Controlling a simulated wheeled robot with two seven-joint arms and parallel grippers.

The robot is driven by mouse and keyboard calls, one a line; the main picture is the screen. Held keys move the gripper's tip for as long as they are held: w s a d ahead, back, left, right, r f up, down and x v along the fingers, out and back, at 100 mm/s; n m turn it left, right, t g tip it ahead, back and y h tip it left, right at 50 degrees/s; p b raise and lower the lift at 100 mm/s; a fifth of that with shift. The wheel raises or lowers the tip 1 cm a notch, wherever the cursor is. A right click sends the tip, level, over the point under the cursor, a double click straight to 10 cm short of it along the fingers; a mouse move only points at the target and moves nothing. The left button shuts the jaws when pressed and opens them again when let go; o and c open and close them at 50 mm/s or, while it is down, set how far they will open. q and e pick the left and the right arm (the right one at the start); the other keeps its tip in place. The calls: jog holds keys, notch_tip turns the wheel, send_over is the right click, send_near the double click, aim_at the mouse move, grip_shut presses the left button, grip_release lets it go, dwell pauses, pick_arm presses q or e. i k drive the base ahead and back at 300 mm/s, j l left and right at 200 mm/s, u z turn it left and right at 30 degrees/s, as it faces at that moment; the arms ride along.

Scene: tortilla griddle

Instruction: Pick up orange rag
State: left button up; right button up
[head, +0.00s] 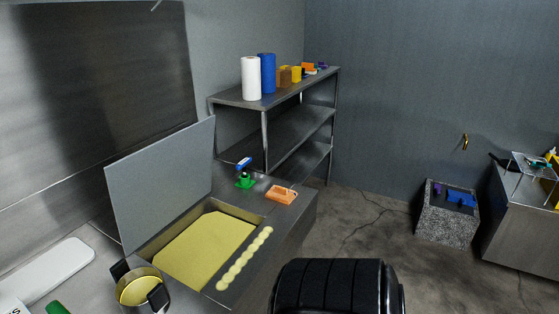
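A flat orange piece, which looks like the orange rag (282,194), lies on the metal counter to the right of the griddle box, near the counter's right edge. Nothing covers it. Other small orange items (308,67) sit on top of the shelf at the back; they are too small to tell what they are. Neither of my grippers shows in the head view. A black ribbed part at the bottom centre looks like part of my own arm; no fingers show on it.
The griddle box (170,285) has its grey lid (165,185) raised and yellow dough inside. A row of pale dough balls (245,259) lies along its right edge. A pot (141,291) is at lower left.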

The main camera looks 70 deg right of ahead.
aim_at(281, 194)
jog(key=z, duration=2.35)
jog(key=i+l+z, duration=0.1)
jog(key=i+l, duration=0.4)
jog(key=i, duration=0.05)
